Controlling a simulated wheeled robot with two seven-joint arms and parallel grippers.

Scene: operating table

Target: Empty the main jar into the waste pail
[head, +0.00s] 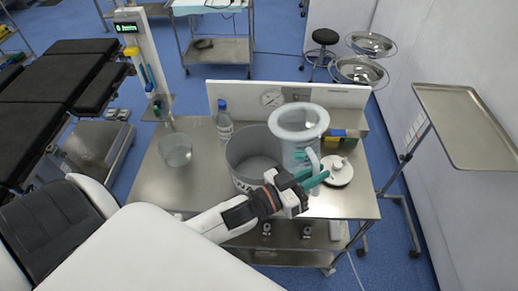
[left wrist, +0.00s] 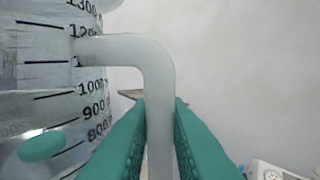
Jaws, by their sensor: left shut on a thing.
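The main jar (head: 297,150) is a clear, graduated jug with a wide rim. It looks about upright, just right of the waste pail (head: 238,160), and overlaps its right side in the head view. The pail is a wide grey bucket on the steel table. My left gripper (head: 316,173) is shut on the jar's handle (left wrist: 158,75), seen close up between the green fingers (left wrist: 160,120) in the left wrist view. The scale marks (left wrist: 95,100) show on the jar wall there. I cannot tell how much the jar holds. My right gripper is not in view.
A clear bowl (head: 175,151) stands at the table's left, and a bottle (head: 224,122) behind the pail. A white lid-like disc (head: 338,172) lies right of the jar.

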